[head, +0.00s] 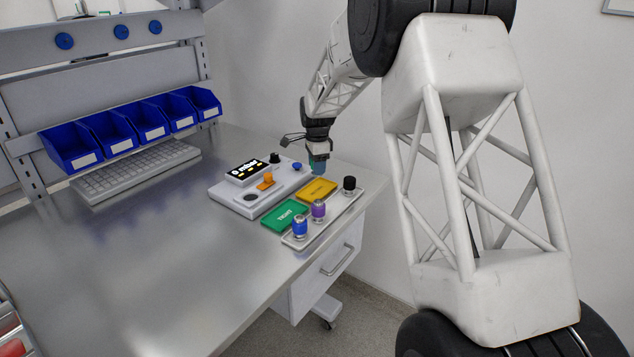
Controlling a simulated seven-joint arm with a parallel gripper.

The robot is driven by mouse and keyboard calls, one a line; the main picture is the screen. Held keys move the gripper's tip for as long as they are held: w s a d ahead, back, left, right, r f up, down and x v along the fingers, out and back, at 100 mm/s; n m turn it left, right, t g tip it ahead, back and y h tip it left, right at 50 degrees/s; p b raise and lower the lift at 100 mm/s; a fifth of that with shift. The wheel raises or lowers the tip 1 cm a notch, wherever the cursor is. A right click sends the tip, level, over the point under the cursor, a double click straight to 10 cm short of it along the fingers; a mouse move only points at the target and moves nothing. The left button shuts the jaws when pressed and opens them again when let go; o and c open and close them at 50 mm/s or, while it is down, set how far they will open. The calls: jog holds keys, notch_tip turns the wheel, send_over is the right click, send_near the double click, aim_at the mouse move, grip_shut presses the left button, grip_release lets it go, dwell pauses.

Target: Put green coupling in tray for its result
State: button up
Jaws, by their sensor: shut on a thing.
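My gripper (318,158) is at the right rear of the workbench, pointing down, shut on a small teal-green coupling (318,168). The coupling is just beyond the yellow tray (317,190); I cannot tell whether it touches anything below. The green tray (284,215), with a label that seems to read "TIGHT", lies in front of the yellow tray. The yellow tray's label is too small to read. Both trays look empty. A grey tester (232,198) with a lit black display (246,170) stands left of them; the display's text is too small to read surely.
A pale rack (333,212) along the bench's right edge holds a blue coupling (299,226), a purple coupling (318,210) and a black one (349,185). An orange part (265,182) sits on the tester. Blue bins (110,138) and a keyboard (135,172) are behind left. The front bench is clear.

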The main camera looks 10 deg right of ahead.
jog(key=shift+f, duration=0.45)
jog(key=shift+f, duration=0.1)
jog(key=shift+f, duration=2.4)
jog(key=shift+f, duration=0.1)
jog(key=o, duration=1)
notch_tip(320, 180, up, 12)
jog(key=shift+r, duration=0.1)
